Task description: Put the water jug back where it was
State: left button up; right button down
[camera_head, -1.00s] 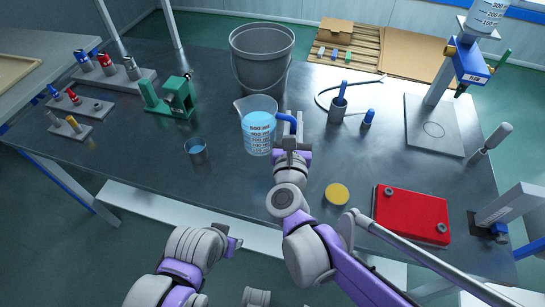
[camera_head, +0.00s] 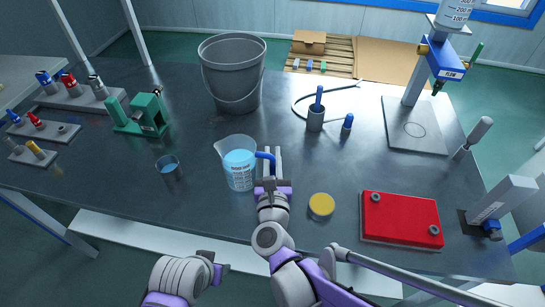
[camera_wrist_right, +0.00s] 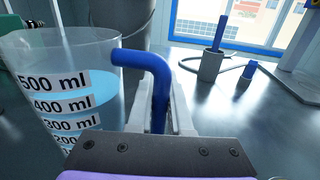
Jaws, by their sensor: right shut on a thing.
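The water jug (camera_head: 240,168) is a clear measuring jug with blue water and a blue handle, near the middle front of the dark table. It appears upright, and I cannot tell whether its base touches the table. My right gripper (camera_head: 271,168) is shut on the blue handle at the jug's right side. In the right wrist view the jug (camera_wrist_right: 66,85) fills the left side, and its handle (camera_wrist_right: 158,80) lies between the fingers. My left gripper (camera_head: 212,262) is off the table's front edge, and its fingers are too unclear to judge.
A grey bucket (camera_head: 232,85) stands behind the jug. A small cup (camera_head: 168,168) is to its left, a yellow disc (camera_head: 321,206) to its right. A red panel (camera_head: 400,219) lies at the front right. A pen holder (camera_head: 315,119) stands behind right. Table around the jug is mostly clear.

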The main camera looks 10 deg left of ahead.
jog(key=shift+r, duration=0.1)
jog(key=shift+f, duration=0.2)
jog(key=c, duration=0.8)
grip_release()
jog(key=shift+c, duration=0.2)
jog(key=shift+r, duration=0.15)
jog(key=shift+s+r, duration=0.1)
jog(key=shift+s, duration=0.15)
jog(key=s, duration=0.3)
jog(key=s+d+p, duration=0.1)
jog(key=s, duration=0.3)
jog(key=s+d, duration=0.1)
jog(key=s, duration=0.3)
jog(key=shift+s, duration=0.2)
